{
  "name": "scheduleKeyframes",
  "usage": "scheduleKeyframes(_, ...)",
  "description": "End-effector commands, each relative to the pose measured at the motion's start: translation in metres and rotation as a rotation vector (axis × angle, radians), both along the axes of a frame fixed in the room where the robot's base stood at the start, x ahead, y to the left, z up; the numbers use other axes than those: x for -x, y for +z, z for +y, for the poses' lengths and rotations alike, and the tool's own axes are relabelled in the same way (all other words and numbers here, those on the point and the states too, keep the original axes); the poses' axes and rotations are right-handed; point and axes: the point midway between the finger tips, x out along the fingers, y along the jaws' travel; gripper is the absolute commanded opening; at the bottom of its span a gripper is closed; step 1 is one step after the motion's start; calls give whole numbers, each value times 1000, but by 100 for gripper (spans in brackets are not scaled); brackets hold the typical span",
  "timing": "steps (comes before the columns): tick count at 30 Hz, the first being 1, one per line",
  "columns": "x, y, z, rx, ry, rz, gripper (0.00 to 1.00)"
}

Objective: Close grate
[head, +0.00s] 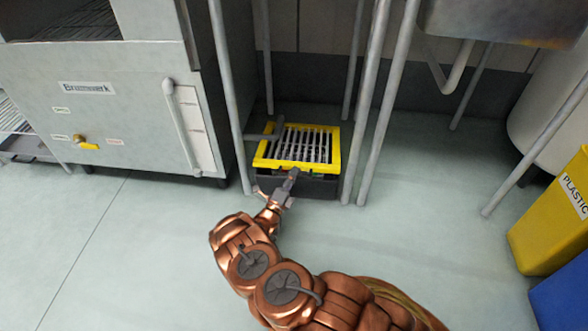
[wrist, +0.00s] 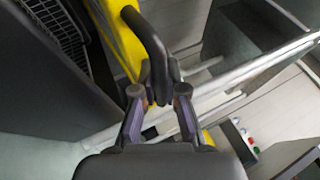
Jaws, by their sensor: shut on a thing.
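The grate (head: 305,145) has a yellow frame and grey bars and lies over a dark box (head: 320,186) on the floor, between metal legs. A narrow gap with bits of green shows under its front edge, so it looks slightly raised at the front. My gripper (head: 293,175) is at the front edge of the grate. In the wrist view, the gripper (wrist: 158,92) is shut on the dark handle (wrist: 148,35) fixed to the yellow frame (wrist: 118,45). The handle's lower part is hidden between the fingers.
A grey oven-like cabinet (head: 120,125) stands left of the grate. Metal legs (head: 390,90) rise beside the grate, close to my arm. A yellow bin (head: 555,215) and a blue bin (head: 565,297) stand at the right. The floor in front is clear.

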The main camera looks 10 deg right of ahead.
Motion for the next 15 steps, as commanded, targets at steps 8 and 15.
scheduleKeyframes(8, -1, -8, 4, 6, 8, -29, 0)
scheduleKeyframes(15, -1, -10, 4, 9, 8, -33, 0)
